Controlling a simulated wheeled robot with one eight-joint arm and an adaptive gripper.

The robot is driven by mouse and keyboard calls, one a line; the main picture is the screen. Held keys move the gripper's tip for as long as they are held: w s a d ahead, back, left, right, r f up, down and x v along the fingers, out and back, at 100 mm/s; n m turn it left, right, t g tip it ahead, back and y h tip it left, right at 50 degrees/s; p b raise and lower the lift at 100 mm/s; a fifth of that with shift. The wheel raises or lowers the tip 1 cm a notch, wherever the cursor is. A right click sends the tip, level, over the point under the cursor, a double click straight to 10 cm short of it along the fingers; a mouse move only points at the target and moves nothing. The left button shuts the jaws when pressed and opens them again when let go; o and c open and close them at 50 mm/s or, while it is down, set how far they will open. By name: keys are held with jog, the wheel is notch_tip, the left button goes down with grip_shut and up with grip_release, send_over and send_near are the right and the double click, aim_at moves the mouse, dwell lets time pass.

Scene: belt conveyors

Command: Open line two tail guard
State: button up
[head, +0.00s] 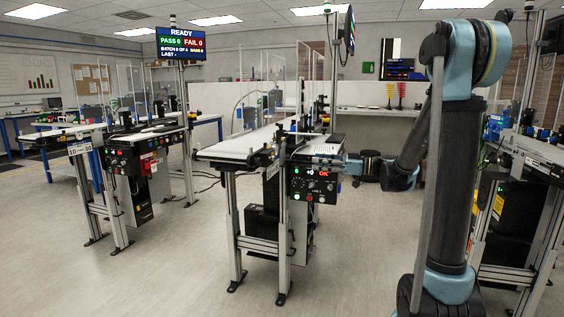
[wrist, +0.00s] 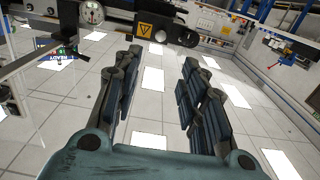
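The middle conveyor (head: 240,147) has a pale belt, with a control panel (head: 314,184) at its near right end. In the wrist view, a black part with a yellow warning triangle (wrist: 145,30) lies beyond my fingertips; it looks like the tail guard, but I cannot tell whether it is open or closed. My gripper (wrist: 162,58) is open, with two dark padded fingers spread apart and nothing between them. In the head view, my forearm and wrist reach left to just right of the control panel; the fingers are too small to make out there.
Another conveyor (head: 135,134) stands to the left, and more equipment (head: 520,215) stands close at right. A display reading READY (head: 181,43) hangs above the left line. A round gauge (wrist: 92,13) shows in the wrist view. The floor (head: 180,265) at front left is clear.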

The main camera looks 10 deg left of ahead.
aim_at(269, 158)
jog(key=w+a, duration=0.1)
jog(key=a, duration=1.5)
jog(key=shift+w+a, duration=0.15)
jog(key=shift+a, duration=0.15)
